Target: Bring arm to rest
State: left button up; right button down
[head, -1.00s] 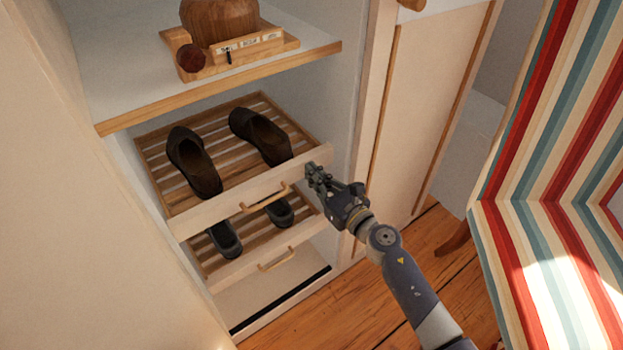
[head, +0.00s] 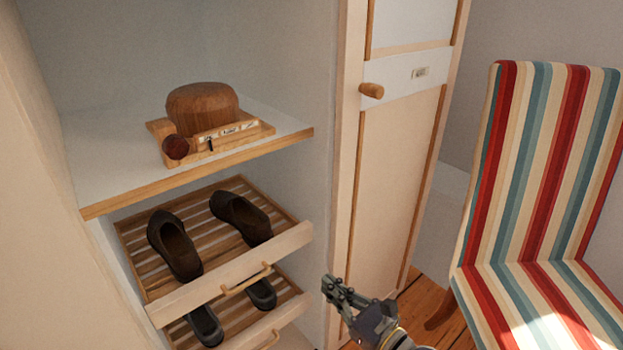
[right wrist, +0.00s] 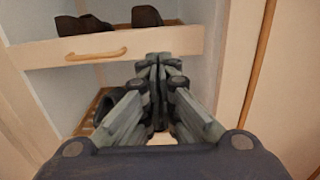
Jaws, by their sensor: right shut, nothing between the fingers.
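My right gripper (head: 327,285) shows at the bottom middle of the head view, to the right of the upper shoe drawer and apart from it. Its fingers are together and empty; the right wrist view also shows the closed fingers (right wrist: 158,65), with the drawer front behind them. My left gripper is not in view.
The upper slatted shoe drawer (head: 240,270) stands pulled out with dark shoes (head: 175,247) in it. A lower drawer with shoes is below. A shelf (head: 110,200) above holds a wooden hat block (head: 203,108). A cabinet door (head: 395,190) and a striped chair (head: 540,170) stand right.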

jog(key=s+d+f+m+h, duration=0.2)
jog(key=d+f+m+h, duration=0.95)
jog(key=m, duration=1.05)
jog(key=s+d+f+m+g, duration=0.5)
jog(key=s+f+m+g, duration=0.1)
jog(key=s+f+m, duration=0.65)
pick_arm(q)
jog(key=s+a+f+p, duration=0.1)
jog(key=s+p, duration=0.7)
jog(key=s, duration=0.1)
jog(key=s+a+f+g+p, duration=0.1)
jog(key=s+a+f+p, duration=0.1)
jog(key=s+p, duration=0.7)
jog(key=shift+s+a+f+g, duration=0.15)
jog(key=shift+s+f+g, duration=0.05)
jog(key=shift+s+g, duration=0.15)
pick_arm(e)
jog(key=s+f+m+g, duration=0.2)
jog(key=s+f, duration=0.2)
jog(key=s, duration=0.7)
jog(key=s+f+m+g, duration=0.2)
jog(key=s+f, duration=0.1)
jog(key=s, duration=0.7)
jog(key=s+f+m+g, duration=0.2)
jog(key=s+f+g, duration=0.1)
jog(key=s, duration=0.8)
jog(key=shift+s+d+f+m, duration=0.25)
jog(key=shift+s+f+m, duration=0.1)
jog(key=shift+f, duration=0.5)
jog(key=shift+y, duration=0.25)
